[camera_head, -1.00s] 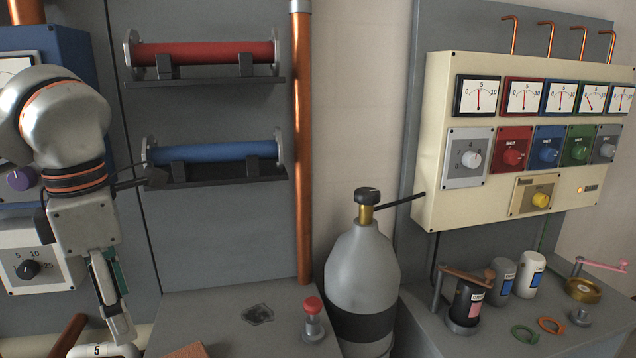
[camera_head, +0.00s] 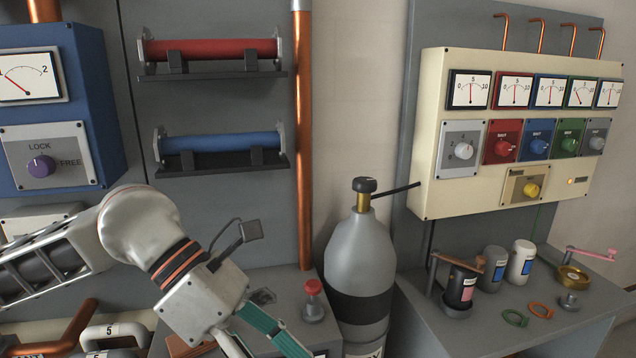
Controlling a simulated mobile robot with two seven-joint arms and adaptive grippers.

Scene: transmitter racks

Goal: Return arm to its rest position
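My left arm (camera_head: 150,235) comes in from the left edge at low height, in front of the rack. Its wrist points down and to the right, over the left bench. My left gripper (camera_head: 262,345) is at the bottom edge, and its fingertips are cut off by the frame, so I cannot tell whether it is open or shut. My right arm and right gripper do not show.
A blue panel (camera_head: 60,110) with a purple knob is at left. Red (camera_head: 210,49) and blue (camera_head: 215,145) tubes sit on wall shelves. A cream panel (camera_head: 450,195) is at right.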

